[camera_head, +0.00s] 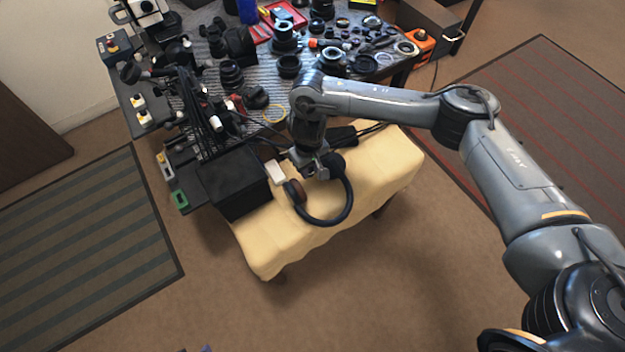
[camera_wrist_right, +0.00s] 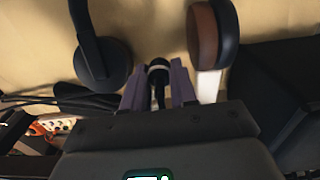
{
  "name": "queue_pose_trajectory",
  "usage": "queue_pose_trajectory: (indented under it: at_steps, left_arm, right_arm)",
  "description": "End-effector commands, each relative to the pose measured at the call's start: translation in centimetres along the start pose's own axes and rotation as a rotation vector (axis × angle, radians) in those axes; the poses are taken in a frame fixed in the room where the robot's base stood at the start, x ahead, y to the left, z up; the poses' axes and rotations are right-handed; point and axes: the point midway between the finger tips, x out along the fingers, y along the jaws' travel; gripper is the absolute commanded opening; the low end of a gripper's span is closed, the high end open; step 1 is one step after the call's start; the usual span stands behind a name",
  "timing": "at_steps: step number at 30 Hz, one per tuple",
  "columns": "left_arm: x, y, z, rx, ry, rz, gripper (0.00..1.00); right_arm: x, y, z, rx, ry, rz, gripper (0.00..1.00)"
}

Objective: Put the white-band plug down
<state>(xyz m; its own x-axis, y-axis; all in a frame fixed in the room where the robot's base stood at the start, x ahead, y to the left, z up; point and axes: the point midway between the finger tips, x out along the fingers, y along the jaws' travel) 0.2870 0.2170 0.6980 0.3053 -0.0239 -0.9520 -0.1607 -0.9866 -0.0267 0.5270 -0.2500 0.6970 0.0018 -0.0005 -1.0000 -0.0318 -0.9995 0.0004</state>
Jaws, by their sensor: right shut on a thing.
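The white-band plug (camera_wrist_right: 158,70) is a small dark piece with a pale band, seen between the purple fingers in the right wrist view. My right gripper (camera_wrist_right: 158,88) is shut on it. In the head view my right gripper (camera_head: 318,172) points down over the cream-covered bench (camera_head: 385,172), between the cups of a dark headset (camera_head: 333,218). The plug cannot be made out there. In the wrist view it appears over the cream cloth; whether it touches the cloth I cannot tell. My left gripper is not in view.
One headset cup (camera_wrist_right: 103,60) is left of the fingers and a brown-padded cup (camera_wrist_right: 208,35) right. A white block (camera_head: 275,172) and a black box (camera_head: 235,182) stand left of the gripper. Cables lie behind. The crowded worktable (camera_head: 185,75) is beyond; the bench's right end is clear.

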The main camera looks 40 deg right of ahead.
Motion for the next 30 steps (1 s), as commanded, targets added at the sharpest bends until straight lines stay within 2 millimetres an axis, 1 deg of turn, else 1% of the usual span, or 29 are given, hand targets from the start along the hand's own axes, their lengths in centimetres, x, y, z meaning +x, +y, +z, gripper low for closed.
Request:
queue_pose_trajectory:
  at_steps: [1, 3, 8, 15, 18, 24, 29, 30]
  left_arm:
    - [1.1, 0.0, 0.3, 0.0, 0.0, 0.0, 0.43]
    - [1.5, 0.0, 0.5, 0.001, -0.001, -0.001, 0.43]
    - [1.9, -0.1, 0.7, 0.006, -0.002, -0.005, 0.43]
    - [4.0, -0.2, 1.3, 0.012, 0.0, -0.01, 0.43]
    - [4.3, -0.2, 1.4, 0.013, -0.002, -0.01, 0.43]
    - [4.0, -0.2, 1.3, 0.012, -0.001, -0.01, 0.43]
    - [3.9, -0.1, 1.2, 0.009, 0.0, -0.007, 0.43]
    - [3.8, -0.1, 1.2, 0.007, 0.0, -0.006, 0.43]
  right_arm:
    - [1.4, 0.0, 0.0, 0.001, -0.001, -0.001, 0.0]
    - [2.0, 0.0, 0.0, 0.001, -0.001, -0.001, 0.0]
    - [2.7, 0.0, 0.0, 0.001, 0.0, -0.001, 0.0]
    - [5.6, -0.1, 0.1, 0.0, -0.001, -0.001, 0.0]
    - [5.9, -0.1, 0.0, 0.0, 0.0, -0.001, 0.0]
    - [5.7, -0.1, 0.0, 0.0, 0.0, -0.001, 0.0]
    - [6.0, 0.0, 0.0, 0.001, -0.001, 0.0, 0.0]
    - [6.1, 0.0, 0.0, 0.001, -0.001, 0.0, 0.28]
